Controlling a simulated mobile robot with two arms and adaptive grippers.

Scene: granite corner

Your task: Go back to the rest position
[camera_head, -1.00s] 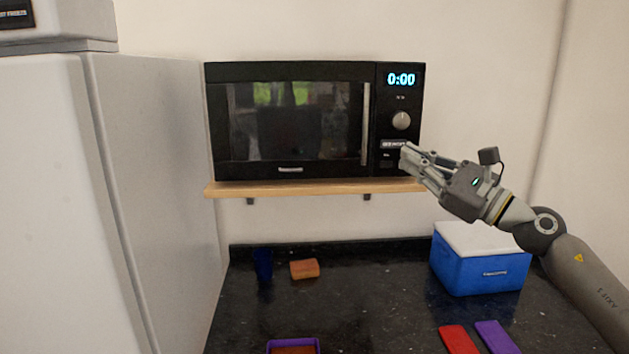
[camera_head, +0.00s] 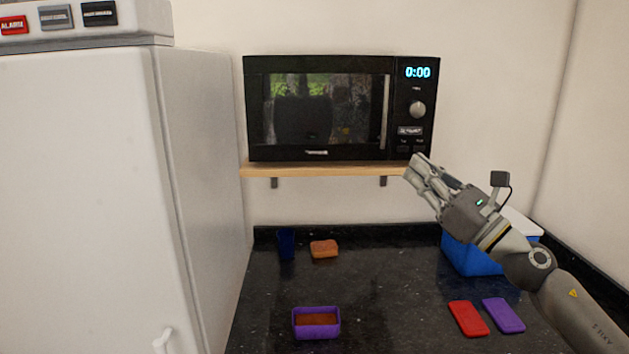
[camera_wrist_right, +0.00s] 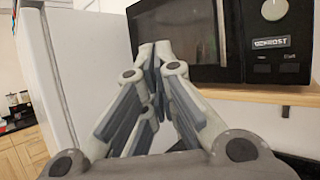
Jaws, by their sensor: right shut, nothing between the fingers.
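My right gripper (camera_head: 415,167) is shut and empty, raised just in front of the wooden shelf's right end and below the microwave's control panel. In the right wrist view its fingers (camera_wrist_right: 157,50) meet at the tips, with nothing between them. The black microwave (camera_head: 320,112) has its door closed and its display reads 0:00; part of it also shows in the right wrist view (camera_wrist_right: 230,40). Whether the fingers touch the shelf edge cannot be told, but they look apart from it. My left gripper is not in view.
The wooden shelf (camera_head: 310,170) sits above a black counter (camera_head: 390,285). On it are a blue cup (camera_head: 286,245), an orange-brown block (camera_head: 324,249), a purple container (camera_head: 316,334), red (camera_head: 468,319) and purple (camera_head: 503,315) slabs, and a blue cooler (camera_head: 465,257) behind my arm. A white fridge (camera_head: 90,200) stands left.

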